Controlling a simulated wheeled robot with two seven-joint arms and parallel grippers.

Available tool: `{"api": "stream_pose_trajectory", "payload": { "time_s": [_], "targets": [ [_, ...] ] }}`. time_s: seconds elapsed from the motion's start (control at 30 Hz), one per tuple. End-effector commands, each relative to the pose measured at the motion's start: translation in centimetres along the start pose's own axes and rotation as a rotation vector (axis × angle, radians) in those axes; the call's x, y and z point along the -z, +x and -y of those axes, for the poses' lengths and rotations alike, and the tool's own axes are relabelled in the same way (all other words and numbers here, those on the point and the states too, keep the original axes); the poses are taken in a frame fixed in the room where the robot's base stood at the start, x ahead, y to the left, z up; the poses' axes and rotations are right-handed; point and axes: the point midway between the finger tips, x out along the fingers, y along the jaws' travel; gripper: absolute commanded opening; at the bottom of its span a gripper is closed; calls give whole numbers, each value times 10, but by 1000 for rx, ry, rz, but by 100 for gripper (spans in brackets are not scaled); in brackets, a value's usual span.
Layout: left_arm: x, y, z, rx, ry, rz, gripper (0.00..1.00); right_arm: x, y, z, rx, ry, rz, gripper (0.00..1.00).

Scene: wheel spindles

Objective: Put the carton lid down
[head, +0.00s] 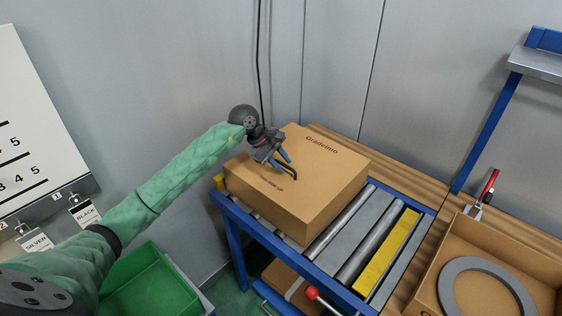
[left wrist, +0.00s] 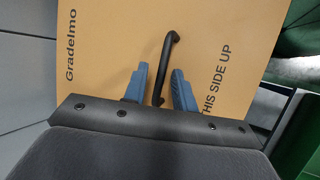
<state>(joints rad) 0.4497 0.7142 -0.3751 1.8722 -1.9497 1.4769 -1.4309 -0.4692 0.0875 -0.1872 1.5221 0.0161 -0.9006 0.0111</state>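The carton lid (head: 325,165) is brown cardboard with "Gradeimo" printed on top and a black handle (head: 287,170). It lies at the far left end of the roller conveyor, and I cannot tell whether anything is under it. My left gripper (head: 284,163) is just above the lid at its handle. In the left wrist view, the blue fingers (left wrist: 160,92) are spread apart on either side of the black handle (left wrist: 165,65), with gaps visible. The lid's printed top (left wrist: 200,30) fills much of that view. My right gripper is not in view.
Rollers (head: 345,215) and a yellow block (head: 388,252) lie right of the lid. An open carton (head: 425,297) with a grey ring (head: 487,290) stands at the lower right. A red-handled tool (head: 487,190) is behind it. A green bin (head: 150,285) is below left.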

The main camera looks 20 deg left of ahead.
Motion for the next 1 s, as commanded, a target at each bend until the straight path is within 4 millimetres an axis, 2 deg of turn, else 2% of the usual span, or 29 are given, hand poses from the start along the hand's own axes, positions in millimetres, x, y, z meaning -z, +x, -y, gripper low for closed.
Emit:
{"api": "stream_pose_trajectory", "payload": {
  "time_s": [0.3,0.47,0.8,1.0],
  "targets": [
    [0,-2,0,0,0,-1,30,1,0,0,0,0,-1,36],
    [1,-14,0,-1,1,-2,30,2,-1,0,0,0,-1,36],
    [1,-76,0,0,1,-3,30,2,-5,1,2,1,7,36],
    [0,-106,0,-1,1,-2,30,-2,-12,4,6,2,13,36]
  ]
}}
